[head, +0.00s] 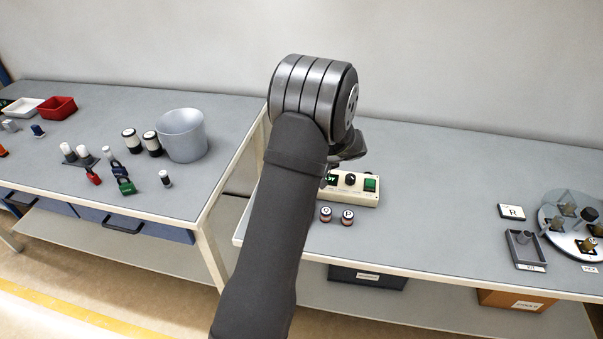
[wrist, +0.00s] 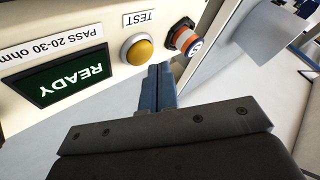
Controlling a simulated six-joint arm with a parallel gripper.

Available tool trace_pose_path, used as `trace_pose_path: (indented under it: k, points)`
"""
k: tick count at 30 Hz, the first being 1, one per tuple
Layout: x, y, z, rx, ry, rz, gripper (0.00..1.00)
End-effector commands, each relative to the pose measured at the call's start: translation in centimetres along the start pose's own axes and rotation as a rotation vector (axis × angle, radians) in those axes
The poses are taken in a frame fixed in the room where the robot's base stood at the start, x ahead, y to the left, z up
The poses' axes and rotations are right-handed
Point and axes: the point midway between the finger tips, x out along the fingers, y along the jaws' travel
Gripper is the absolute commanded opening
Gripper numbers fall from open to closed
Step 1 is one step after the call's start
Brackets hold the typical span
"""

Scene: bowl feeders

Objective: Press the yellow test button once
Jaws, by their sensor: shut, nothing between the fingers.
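The round yellow test button (wrist: 138,49) sits in a silver ring on the cream tester panel (wrist: 75,18), beside a label reading TEST. The panel's green display (wrist: 70,78) reads READY. My gripper (wrist: 159,70) is shut and empty. Its fingertips are just to the lower right of the button in the wrist view, close to its ring; I cannot tell whether they touch anything. In the head view the tester box (head: 353,199) stands on the right bench. My arm hides its left part, with the button, and most of the gripper.
Two small banded cylinders (head: 337,216) stand before the tester. A grey tray (head: 524,249) and a round plate with parts (head: 575,233) are farther right. The bench between is mostly clear.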

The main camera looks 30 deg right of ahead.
Motion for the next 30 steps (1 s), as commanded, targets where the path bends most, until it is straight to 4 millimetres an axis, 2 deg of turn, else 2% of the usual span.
trace_pose_path:
  k: [30]
  points:
    - [0.6,0.42,0.43,0.0,0.0,0.0,0.0]
